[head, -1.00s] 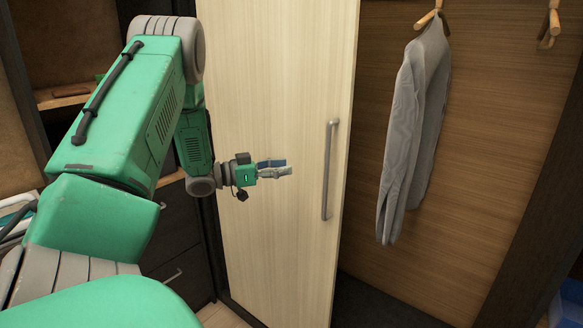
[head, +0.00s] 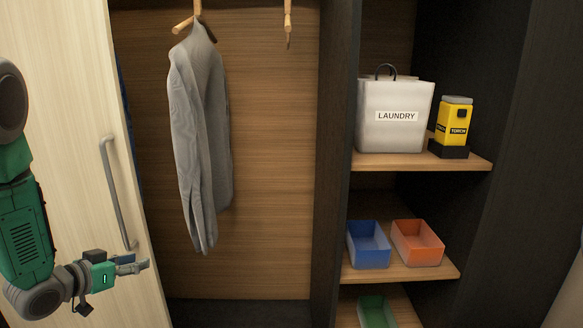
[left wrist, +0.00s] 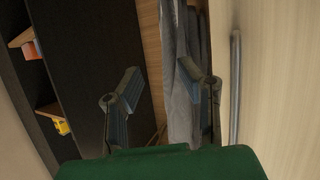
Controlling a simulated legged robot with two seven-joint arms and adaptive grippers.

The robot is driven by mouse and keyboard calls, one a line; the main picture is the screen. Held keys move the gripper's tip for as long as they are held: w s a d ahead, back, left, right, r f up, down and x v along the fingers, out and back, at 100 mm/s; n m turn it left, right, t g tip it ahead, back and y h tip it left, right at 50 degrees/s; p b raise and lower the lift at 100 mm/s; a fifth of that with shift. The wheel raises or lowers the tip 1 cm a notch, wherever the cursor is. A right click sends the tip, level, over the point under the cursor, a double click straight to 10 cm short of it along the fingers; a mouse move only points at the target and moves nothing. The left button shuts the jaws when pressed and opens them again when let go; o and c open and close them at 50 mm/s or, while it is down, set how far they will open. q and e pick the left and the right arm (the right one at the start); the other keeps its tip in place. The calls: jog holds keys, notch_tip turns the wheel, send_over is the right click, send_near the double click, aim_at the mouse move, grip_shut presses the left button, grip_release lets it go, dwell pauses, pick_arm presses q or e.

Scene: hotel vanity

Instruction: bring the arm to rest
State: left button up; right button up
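My left gripper (head: 133,265) is at the lower left of the head view, in front of the pale wooden sliding door (head: 60,110) and near the lower end of its grey bar handle (head: 115,195). In the left wrist view its two fingers (left wrist: 168,92) stand apart with nothing between them. The handle (left wrist: 235,90) runs upright just right of the fingers there, apart from them. My right gripper is in neither view.
A grey garment (head: 200,140) hangs in the open closet. Shelves at right hold a laundry bag (head: 395,135), a yellow torch (head: 455,122), a blue bin (head: 368,250), an orange bin (head: 418,248) and a green bin (head: 376,315).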

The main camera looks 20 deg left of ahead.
pick_arm(q)
jog(key=s+d+f+g+y+b, duration=0.1)
jog(key=s+d+f+g+b, duration=0.15)
jog(key=s+d+f, duration=0.5)
jog(key=s+d+f+g+b, duration=0.1)
jog(key=s+d+f+g, duration=0.3)
jog(key=d+f, duration=0.6)
jog(key=s+d+f+g+b, duration=0.1)
jog(key=s+d+f+g, duration=0.2)
jog(key=s, duration=0.6)
jog(key=s+d+f+g+y+b, duration=0.1)
jog(key=s+d+f+g, duration=0.2)
jog(key=s+f, duration=0.3)
jog(key=s, duration=0.3)
jog(key=shift+s+f, duration=0.25)
jog(key=shift+s, duration=0.15)
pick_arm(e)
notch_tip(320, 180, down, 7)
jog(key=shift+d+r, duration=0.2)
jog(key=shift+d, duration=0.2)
